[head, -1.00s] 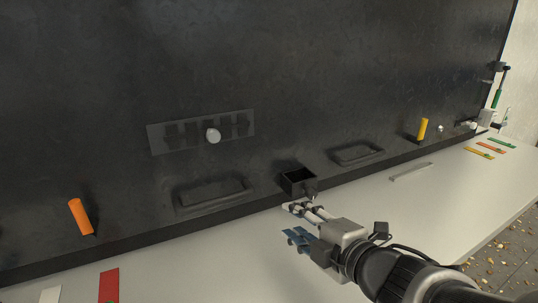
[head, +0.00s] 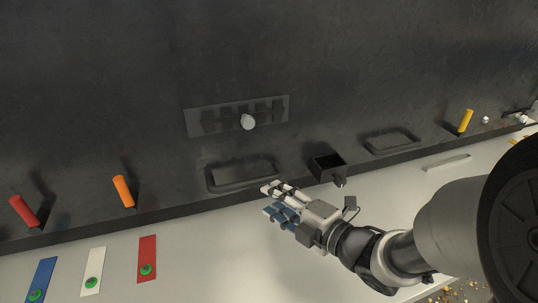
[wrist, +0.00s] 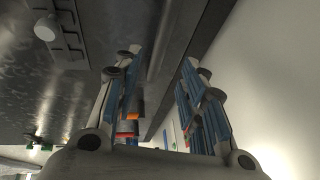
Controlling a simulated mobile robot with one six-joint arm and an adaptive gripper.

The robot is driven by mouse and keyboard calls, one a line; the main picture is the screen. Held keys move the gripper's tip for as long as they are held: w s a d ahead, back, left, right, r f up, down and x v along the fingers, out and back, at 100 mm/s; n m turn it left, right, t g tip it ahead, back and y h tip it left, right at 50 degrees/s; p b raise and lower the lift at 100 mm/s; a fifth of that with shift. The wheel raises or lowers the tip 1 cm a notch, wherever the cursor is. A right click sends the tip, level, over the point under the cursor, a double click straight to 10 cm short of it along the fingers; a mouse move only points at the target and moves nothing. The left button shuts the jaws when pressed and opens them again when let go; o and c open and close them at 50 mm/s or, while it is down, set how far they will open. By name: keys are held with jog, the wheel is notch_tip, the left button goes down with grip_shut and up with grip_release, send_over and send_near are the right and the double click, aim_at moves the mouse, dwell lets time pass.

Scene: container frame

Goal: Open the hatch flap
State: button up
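The dark panel (head: 120,90) carries two rounded rectangular outlines near its lower edge. The left one (head: 242,175) and the right one (head: 390,142) look like flaps or recesses; I cannot tell which is the hatch flap, and neither looks visibly swung open. My gripper (head: 270,200) is open and empty, with its fingertips just below the left outline, near the panel's lower edge. I cannot tell whether they touch the panel. In the wrist view the two fingers (wrist: 160,75) stand apart with nothing between them.
A small open black box with a knob (head: 327,167) sticks out right of my fingertips. A slotted plate (head: 205,122) with a white knob (head: 248,122) is above. Orange (head: 123,191), red (head: 25,211) and yellow (head: 466,120) handles stand out.

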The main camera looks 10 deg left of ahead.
aim_at(252, 185)
jog(key=x, duration=1.1)
jog(key=shift+d, duration=0.1)
jog(key=shift+c, duration=0.5)
grip_shut()
